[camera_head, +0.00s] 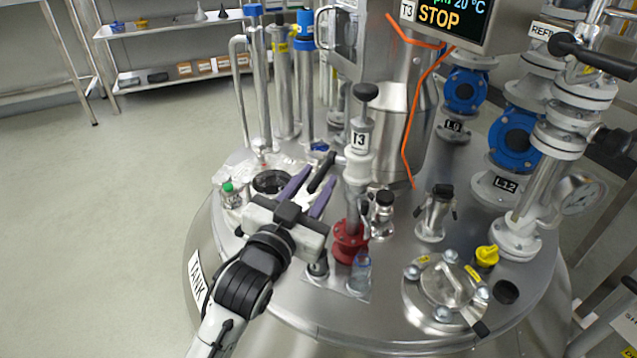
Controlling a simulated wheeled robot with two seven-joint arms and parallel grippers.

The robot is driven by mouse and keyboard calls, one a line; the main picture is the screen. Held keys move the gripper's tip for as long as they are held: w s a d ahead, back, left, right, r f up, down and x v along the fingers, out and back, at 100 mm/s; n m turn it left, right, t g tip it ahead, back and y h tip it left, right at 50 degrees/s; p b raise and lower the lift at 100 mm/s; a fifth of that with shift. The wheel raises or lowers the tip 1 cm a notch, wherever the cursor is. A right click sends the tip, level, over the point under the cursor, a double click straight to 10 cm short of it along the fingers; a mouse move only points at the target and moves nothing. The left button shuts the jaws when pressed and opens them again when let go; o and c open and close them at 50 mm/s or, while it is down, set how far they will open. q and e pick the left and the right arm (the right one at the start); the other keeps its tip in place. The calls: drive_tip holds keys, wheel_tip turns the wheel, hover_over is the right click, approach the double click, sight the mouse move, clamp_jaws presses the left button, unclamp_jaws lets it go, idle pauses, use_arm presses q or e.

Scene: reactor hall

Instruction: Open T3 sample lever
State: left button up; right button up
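The T3 sample column (358,165) stands upright on the tank lid, with a white body, a black knob on top and a red flange (350,242) at its base. A black lever (322,172) sticks out from its left side. My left gripper (318,176) has two purple fingers spread apart. The lever's end appears between or just above the fingertips; contact cannot be made out. A clear bottle (359,274) stands below, in front of the red flange. My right gripper is not in view.
A small green-capped bottle (230,195) stands left of my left gripper. Steel fittings (436,213) and a clamped hatch (444,288) are to the right. A screen (450,20) reading STOP is behind. The floor at left is clear.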

use_arm(q)
drive_tip(key=shift+x, duration=0.85)
clamp_jaws()
